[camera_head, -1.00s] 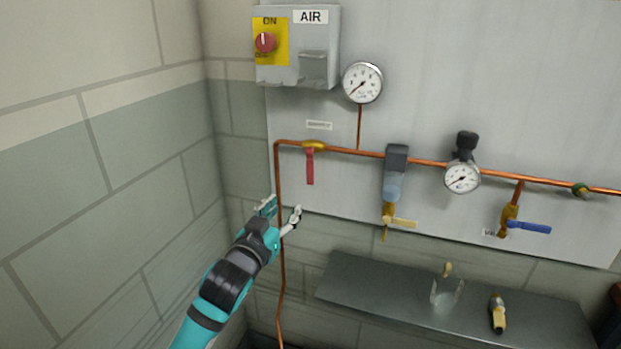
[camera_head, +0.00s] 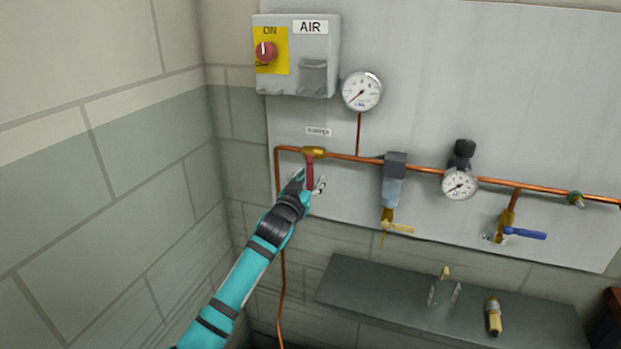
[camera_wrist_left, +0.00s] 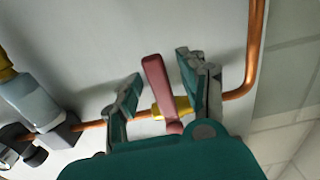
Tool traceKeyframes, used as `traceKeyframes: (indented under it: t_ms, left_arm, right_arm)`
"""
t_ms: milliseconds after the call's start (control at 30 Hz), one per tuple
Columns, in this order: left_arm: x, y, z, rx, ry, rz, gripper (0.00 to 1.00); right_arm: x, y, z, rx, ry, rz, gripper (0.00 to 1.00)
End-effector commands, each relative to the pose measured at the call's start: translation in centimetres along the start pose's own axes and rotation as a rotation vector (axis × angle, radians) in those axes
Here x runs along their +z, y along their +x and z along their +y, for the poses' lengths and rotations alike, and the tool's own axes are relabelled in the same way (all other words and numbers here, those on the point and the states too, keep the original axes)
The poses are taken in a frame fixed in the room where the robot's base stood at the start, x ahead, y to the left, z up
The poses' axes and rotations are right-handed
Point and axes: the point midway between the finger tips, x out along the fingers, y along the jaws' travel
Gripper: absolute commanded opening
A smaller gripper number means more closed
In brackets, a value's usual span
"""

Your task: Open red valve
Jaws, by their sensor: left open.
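The red valve handle (camera_head: 310,172) hangs straight down from its brass body (camera_head: 314,152) on the copper pipe, at the left part of the grey panel. My left gripper (camera_head: 311,183) is at the handle's lower part and hides some of it. In the left wrist view the red handle (camera_wrist_left: 160,88) stands between the two open fingers of my left gripper (camera_wrist_left: 155,85), with a gap on each side. The brass body (camera_wrist_left: 180,105) shows behind it. My right gripper is not in view.
The copper pipe (camera_head: 350,157) runs across the panel, with a pressure gauge (camera_head: 362,91) above and a filter unit (camera_head: 392,180) to the right. A blue-handled valve (camera_head: 525,234) is farther right. A grey shelf (camera_head: 380,287) is below, and a wall stands at the left.

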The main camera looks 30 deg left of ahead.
Motion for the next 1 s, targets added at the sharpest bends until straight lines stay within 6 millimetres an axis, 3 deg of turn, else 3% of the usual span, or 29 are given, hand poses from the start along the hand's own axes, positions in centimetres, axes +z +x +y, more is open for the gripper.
traceKeyframes:
  t_ms: [367,700,1000]
  left_arm:
    - [0.03,0.55,0.03,0.001,0.001,0.000,0.42]
    - [0.03,0.53,0.02,0.001,0.000,0.000,0.00]
    - [0.08,0.51,0.04,0.001,0.000,-0.001,0.00]
  right_arm:
    - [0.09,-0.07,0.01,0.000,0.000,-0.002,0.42]
    - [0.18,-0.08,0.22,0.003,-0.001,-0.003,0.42]
    - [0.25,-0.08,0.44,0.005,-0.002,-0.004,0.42]
